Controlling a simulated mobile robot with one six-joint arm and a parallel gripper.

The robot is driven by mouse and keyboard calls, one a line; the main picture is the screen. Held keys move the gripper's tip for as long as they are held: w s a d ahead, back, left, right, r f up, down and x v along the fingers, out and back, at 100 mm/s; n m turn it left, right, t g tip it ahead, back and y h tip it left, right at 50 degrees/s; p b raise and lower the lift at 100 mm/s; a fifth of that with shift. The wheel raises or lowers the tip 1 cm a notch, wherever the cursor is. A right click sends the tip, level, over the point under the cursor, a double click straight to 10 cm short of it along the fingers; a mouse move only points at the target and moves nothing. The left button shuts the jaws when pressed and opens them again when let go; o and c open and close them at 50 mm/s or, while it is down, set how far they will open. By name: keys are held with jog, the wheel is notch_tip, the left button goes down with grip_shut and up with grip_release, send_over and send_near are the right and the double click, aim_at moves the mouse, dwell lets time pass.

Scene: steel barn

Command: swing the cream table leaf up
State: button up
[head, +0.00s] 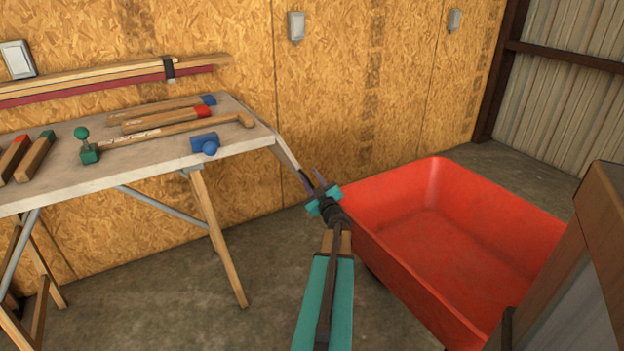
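A cream worktable (130,160) stands against the wall at the left. At its right end a pale table leaf (287,155) hangs down at a slant and shows almost edge-on, as a narrow strip. My gripper (311,180) is at the lower end of this leaf, with teal and dark parts and two thin fingers spread apart. The fingers look open; whether they touch the leaf or have its edge between them cannot be told. The leaf's broad face is mostly hidden.
On the tabletop lie wooden-handled tools (165,125), a blue mallet-like piece (205,143) and a green piece with a ball (88,148). A red tub (430,225) stands right of my arm. A wooden block-like object (600,230) fills the right edge. Floor below the leaf is clear.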

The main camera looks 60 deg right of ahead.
jog(key=p+v, duration=0.1)
jog(key=v, duration=1.2)
jog(key=shift+s, duration=0.3)
jog(key=shift+a, duration=0.1)
